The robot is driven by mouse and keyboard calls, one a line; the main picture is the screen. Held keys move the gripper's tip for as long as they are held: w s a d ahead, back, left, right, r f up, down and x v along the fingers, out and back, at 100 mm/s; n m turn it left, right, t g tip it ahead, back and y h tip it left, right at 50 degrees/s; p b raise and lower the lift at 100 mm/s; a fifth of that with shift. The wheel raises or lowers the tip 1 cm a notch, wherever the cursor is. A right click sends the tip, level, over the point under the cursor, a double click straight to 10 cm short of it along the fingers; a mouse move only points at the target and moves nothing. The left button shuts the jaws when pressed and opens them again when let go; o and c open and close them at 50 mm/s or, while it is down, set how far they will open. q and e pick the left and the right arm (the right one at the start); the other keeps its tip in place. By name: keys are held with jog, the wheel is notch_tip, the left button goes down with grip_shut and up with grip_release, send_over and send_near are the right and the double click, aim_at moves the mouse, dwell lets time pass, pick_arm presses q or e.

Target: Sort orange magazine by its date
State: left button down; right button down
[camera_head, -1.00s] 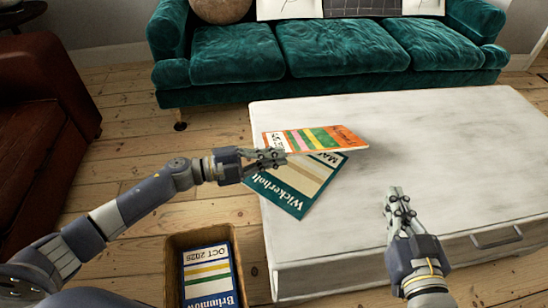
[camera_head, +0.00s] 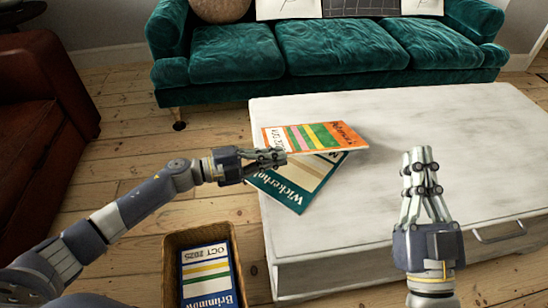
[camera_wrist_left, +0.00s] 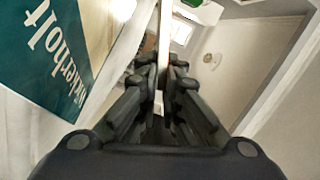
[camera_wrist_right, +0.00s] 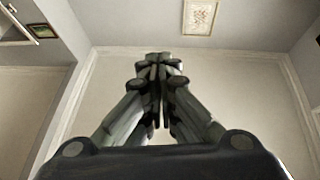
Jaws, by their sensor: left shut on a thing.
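The orange magazine (camera_head: 318,137), with pink, yellow and green stripes, is held by its left edge in my left gripper (camera_head: 277,157), above the left end of the white table. In the left wrist view the fingers (camera_wrist_left: 160,85) are closed on its thin edge. The teal Wickerholt magazine (camera_head: 290,192) lies beneath it, partly covered and overhanging the table's left edge; it also shows in the left wrist view (camera_wrist_left: 50,55). My right gripper (camera_head: 422,158) is raised over the table's right part, its fingertips together and empty. The orange magazine's date is too small to read surely.
A wicker basket (camera_head: 237,240) on the floor left of the table holds a blue magazine (camera_head: 208,280) marked OCT 2025. The white table (camera_head: 400,120) is otherwise bare. A green sofa (camera_head: 330,50) stands behind, a brown armchair (camera_head: 40,130) at left.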

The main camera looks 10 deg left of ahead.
pick_arm(q)
jog(key=shift+s+f+b, duration=0.1)
jog(key=shift+f+b, duration=0.2)
jog(key=shift+b, duration=0.2)
jog(key=shift+d+m, duration=0.1)
jog(key=shift+m, duration=0.2)
pick_arm(e)
jog(key=s+r+t+y, duration=0.1)
jog(key=s+r+t, duration=0.2)
jog(key=s+r, duration=0.1)
jog(key=shift+s+d+r+t, duration=0.3)
jog(key=shift+r, duration=0.15)
pick_arm(q)
jog(key=c, duration=1.7)
grip_release()
jog(key=shift+f, duration=0.2)
